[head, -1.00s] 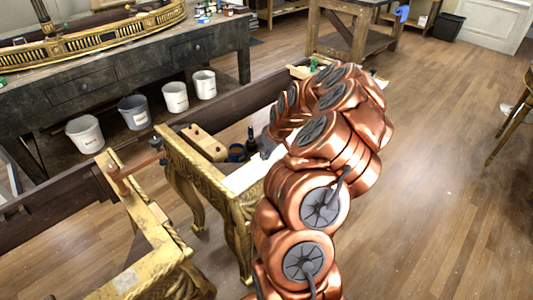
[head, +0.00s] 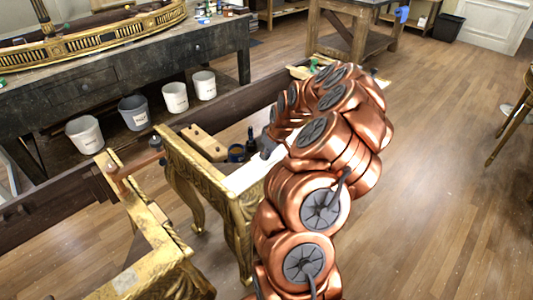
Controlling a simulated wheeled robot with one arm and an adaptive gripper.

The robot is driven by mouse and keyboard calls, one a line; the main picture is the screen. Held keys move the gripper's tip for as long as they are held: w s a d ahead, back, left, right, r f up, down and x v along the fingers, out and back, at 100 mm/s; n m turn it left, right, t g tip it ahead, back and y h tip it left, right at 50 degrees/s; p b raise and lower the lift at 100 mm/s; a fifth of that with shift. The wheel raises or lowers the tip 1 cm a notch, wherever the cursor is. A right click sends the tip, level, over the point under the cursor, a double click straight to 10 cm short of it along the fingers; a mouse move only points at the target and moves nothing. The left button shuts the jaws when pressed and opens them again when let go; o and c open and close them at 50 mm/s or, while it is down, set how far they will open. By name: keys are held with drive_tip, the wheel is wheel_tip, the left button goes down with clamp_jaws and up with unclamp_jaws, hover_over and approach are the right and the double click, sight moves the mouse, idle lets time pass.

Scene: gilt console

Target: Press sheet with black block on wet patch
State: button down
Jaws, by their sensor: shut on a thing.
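My gripper (head: 268,143) shows as a small dark grey shape at the left end of my copper arm, low over the gilt console (head: 176,152). It is shut, with the black block as the likely held thing, but its fingertips and the block cannot be made out. A flat white area (head: 243,179) lies on the console just below and left of the gripper. I cannot tell whether it is the sheet or the console's own surface. No wet patch can be made out; my arm hides the console's right part.
A dark bottle (head: 251,138), a blue-black round container (head: 236,153) and a wooden block with dark knobs (head: 204,142) stand left of the gripper. A clamp (head: 137,163) is at the console's left. Several buckets (head: 174,97) stand behind.

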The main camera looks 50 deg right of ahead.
idle(0.3)
drive_tip(key=shift+r+b, duration=0.3)
drive_tip(key=shift+r, duration=3.2)
